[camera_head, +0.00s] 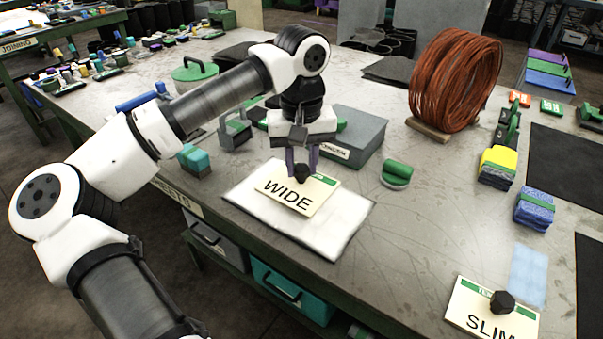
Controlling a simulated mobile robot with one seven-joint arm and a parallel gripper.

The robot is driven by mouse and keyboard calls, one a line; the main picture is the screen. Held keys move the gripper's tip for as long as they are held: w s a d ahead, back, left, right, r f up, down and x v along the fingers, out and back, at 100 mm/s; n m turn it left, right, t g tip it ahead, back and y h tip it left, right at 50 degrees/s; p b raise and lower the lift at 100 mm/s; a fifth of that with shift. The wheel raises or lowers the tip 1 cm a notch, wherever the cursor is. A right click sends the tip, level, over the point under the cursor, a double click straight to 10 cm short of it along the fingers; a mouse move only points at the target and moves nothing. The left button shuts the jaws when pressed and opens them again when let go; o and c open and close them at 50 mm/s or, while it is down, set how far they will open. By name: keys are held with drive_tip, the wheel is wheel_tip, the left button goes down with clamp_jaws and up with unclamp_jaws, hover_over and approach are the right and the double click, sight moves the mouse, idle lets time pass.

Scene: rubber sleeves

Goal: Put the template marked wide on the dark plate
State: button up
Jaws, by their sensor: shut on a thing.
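The template marked WIDE (287,198) is a cream card with a green strip and a dark knob. My gripper (302,168) is shut on that knob, with its purple fingers pointing down. The card is over a white pad (339,230) near the table's front edge; I cannot tell whether it touches the pad. A dark flat plate (570,165) lies at the right, and part of another dark plate (591,285) shows below it, cut off by the picture edge. A second template, marked SLIM (463,304), lies at the lower right with its own dark knob.
A grey box (357,140) stands just behind my gripper. A green-handled tool (397,174), yellow sponges (497,163), blue sponges (535,206) and a light blue sheet (528,273) lie to the right. A copper-coloured coil (455,80) stands behind.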

sight(301, 168)
drive_tip(key=shift+f, duration=1.6)
drive_tip(key=o, duration=1.1)
drive_tip(key=shift+c, duration=0.2)
wheel_tip(301, 168, up, 12)
drive_tip(key=shift+r, duration=0.15)
